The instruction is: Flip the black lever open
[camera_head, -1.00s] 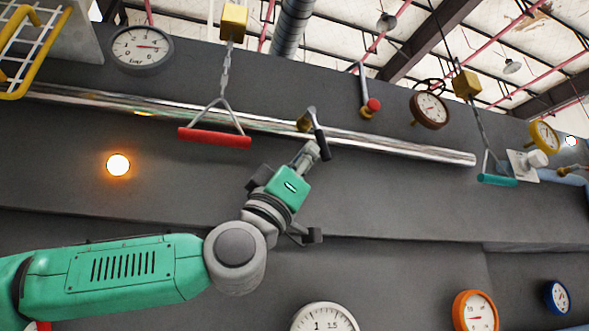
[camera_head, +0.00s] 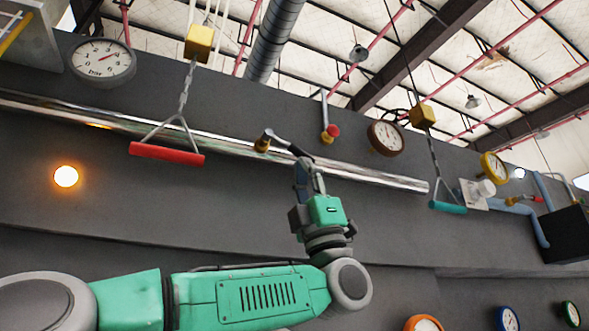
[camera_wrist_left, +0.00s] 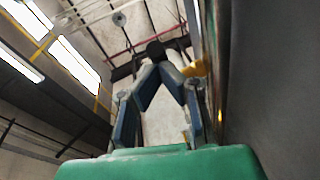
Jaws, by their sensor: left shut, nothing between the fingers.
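The black lever (camera_head: 290,146) is on the dark wall, with a yellow pivot (camera_head: 262,145) and a short grey arm. Its black handle slants right and slightly down. My left gripper (camera_head: 303,167) comes up from below, shut and empty, with its fingertips at or just under the handle's right end. Whether they touch it is unclear. In the left wrist view the fingers (camera_wrist_left: 160,72) meet at their tips, just below the round black handle end (camera_wrist_left: 155,50). The yellow pivot (camera_wrist_left: 195,68) shows to their right. My right gripper is not in view.
A chrome pipe (camera_head: 370,177) runs along the wall behind the lever. A red hanging handle (camera_head: 166,154) is to the left, a red-knobbed lever (camera_head: 330,131) and a brown gauge (camera_head: 386,137) to the right. The wall below is clear around my gripper.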

